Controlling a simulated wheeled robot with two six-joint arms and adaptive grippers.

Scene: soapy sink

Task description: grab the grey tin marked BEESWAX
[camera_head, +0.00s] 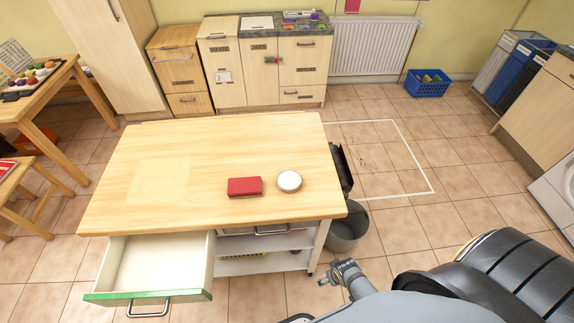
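A round tin with a pale grey-white top (289,181) stands on the wooden worktop, near its front right part. No marking can be read on it from here. A red box-shaped object (245,187) lies just left of it, with a small gap between them. One gripper (329,275) shows below the worktop's front right corner, on the arm that comes in from the lower right; I take it as my right. It is clear of the tin and touches nothing visible. Its fingers are too small to judge. My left gripper is not in view.
The wooden worktop (190,150) is otherwise bare. An open, empty drawer (155,262) with a green front sticks out at front left. A grey bucket (346,230) stands on the floor by the right side. A blue basket (427,84) stands near the radiator.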

